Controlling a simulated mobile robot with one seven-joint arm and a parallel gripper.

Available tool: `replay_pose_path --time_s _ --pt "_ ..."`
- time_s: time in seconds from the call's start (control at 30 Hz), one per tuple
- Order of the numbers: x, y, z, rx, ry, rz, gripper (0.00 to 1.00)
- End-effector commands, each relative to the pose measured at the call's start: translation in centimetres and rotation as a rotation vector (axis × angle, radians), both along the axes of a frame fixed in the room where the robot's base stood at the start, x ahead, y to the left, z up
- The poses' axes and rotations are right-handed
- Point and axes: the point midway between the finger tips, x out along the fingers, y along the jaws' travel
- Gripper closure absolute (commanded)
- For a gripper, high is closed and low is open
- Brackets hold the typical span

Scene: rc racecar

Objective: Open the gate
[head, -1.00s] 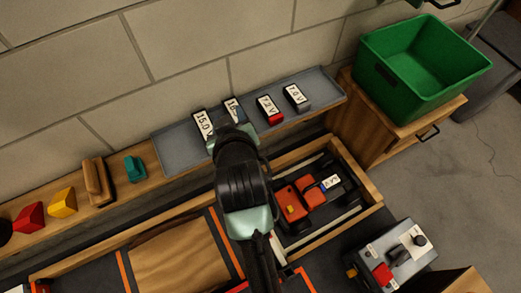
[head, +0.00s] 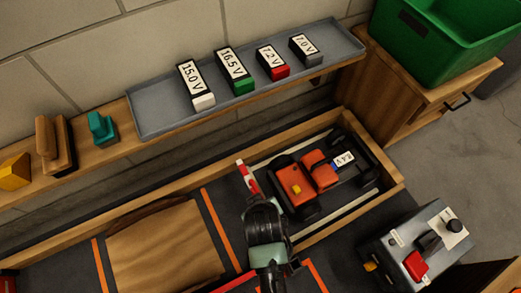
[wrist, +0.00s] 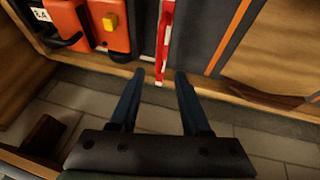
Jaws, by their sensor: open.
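The gate is a thin red-and-white bar (head: 247,177) beside the orange racecar (head: 294,187) inside the wooden-walled track. In the wrist view the bar (wrist: 166,38) runs down the picture toward the gap between my fingertips. My gripper (wrist: 160,76) is open, with its two dark fingers on either side of the line of the bar's near end. I cannot tell whether the bar end lies between the fingers or just beyond them. In the head view my wrist hides the gripper's fingers and the lower part of the bar. The racecar (wrist: 95,22) also shows at upper left in the wrist view.
A wooden ramp (head: 165,250) lies left of the bar between orange lines. A low wooden wall (head: 200,197) edges the track. A grey tray (head: 150,112) with several labelled batteries sits on the shelf. A control box (head: 415,245) stands at right, and a green bin (head: 440,40) at upper right.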

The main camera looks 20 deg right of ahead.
Motion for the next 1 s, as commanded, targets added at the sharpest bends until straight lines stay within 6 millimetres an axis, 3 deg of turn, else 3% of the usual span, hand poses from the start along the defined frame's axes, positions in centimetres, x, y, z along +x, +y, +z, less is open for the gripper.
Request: replay_pose_path --time_s 0.03,0.1,0.5,0.7,1.0 --pt "0.4 -0.2 -1.5 -0.001 -0.001 -0.001 0.53" --pt "0.9 -0.4 -2.6 0.0 -0.002 -0.001 0.53" --pt "3.2 -1.4 -7.9 0.0 -0.002 -0.002 0.53" --pt "3.8 -1.7 -9.1 0.001 -0.002 -0.001 0.53" --pt "4.0 -1.7 -9.2 0.0 -0.002 -0.001 0.53"
